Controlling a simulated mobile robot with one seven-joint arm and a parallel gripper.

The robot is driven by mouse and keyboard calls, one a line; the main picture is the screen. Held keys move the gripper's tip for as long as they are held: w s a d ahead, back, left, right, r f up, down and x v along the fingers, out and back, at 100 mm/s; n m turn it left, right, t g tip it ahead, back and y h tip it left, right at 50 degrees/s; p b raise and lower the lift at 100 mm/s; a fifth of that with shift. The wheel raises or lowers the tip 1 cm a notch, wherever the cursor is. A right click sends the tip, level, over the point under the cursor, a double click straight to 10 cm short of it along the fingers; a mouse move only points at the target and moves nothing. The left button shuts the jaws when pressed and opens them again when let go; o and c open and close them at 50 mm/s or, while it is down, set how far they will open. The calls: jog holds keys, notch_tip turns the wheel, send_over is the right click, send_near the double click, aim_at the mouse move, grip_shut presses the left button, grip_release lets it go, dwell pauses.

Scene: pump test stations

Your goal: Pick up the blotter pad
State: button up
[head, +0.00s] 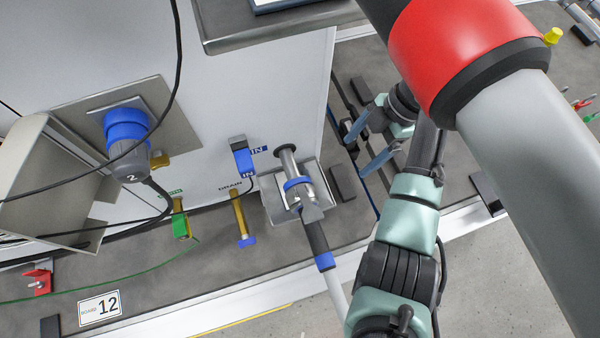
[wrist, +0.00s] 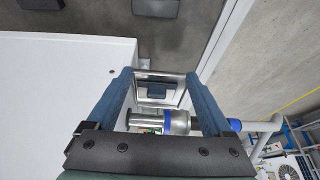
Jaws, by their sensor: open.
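A small dark blue-grey block (wrist: 157,90), which looks like the blotter pad, shows between my fingers in the wrist view. It appears to lie in a shiny metal tray (wrist: 172,76). In the head view the tray (head: 278,207) sits under a metal pipe fitting, and I cannot make out the block there. My gripper (wrist: 158,76) is open and empty, its two blue fingers apart. In the head view my gripper (head: 356,157) is to the right of the tray, above the bench. I see no contact with the block.
The pipe fitting (head: 286,160) with a blue ring juts over the tray; it shows low between my fingers in the wrist view (wrist: 180,122). A white panel (wrist: 60,90) is close on the left. A flat dark block (head: 343,183) lies right of the tray.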

jog(key=p, duration=0.2)
send_near(281, 178)
jog(key=d, duration=0.1)
jog(key=s+d, duration=0.1)
jog(key=d+f, duration=0.1)
jog(key=d, duration=0.1)
jog(key=shift+s, duration=0.25)
jog(key=shift+b+x, duration=0.35)
jog(key=shift+x, duration=2.25)
jog(key=shift+d, duration=0.1)
grip_shut()
jog(key=shift+w+r, duration=0.1)
jog(key=shift+r, duration=0.1)
